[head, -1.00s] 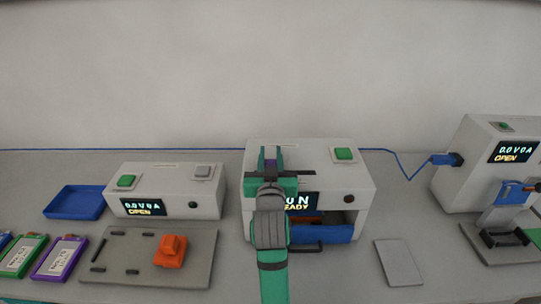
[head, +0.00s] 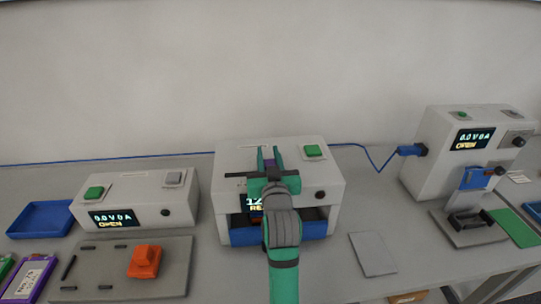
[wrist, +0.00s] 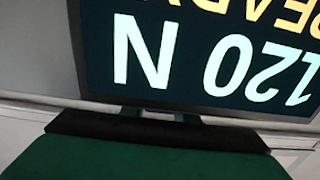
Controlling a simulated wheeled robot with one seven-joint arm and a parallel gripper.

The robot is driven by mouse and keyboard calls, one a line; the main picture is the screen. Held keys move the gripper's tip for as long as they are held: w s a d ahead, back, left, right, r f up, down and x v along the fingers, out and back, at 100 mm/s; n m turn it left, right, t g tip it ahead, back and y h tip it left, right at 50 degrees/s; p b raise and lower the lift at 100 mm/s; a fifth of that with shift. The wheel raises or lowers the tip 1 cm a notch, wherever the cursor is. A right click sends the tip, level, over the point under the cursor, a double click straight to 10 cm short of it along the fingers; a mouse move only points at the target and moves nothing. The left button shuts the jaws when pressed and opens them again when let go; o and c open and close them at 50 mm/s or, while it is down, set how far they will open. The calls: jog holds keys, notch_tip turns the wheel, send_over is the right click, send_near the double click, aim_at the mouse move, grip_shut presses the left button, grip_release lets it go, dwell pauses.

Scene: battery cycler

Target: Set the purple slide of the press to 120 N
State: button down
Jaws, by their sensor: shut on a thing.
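The press (head: 330,185) is the pale box in the middle of the head view, with a dark display and an open front bay. My gripper (head: 269,155) is over its top and shut on the purple slide (head: 267,153), of which only a little shows between the fingers. My arm covers part of the display (head: 254,204) in the head view. In the wrist view the display (wrist: 200,50) appears upside down and reads 120 N, with READY partly cut off.
A green button (head: 314,151) is on the press top, right of my gripper. A blue drawer front (head: 315,230) is below. A cycler with an orange block (head: 145,260) stands left, and a taller cycler (head: 430,170) right. A grey plate (head: 373,254) lies between press and taller cycler.

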jog(key=shift+d, duration=0.35)
jog(key=c, duration=1.4)
grip_release()
jog(key=shift+a, duration=0.1)
jog(key=s, duration=0.3)
jog(key=s+d, duration=0.1)
jog(key=s, duration=0.6)
jog(key=shift+s+d, duration=0.35)
jog(key=shift+d, duration=0.05)
jog(key=shift+w+a, duration=0.1)
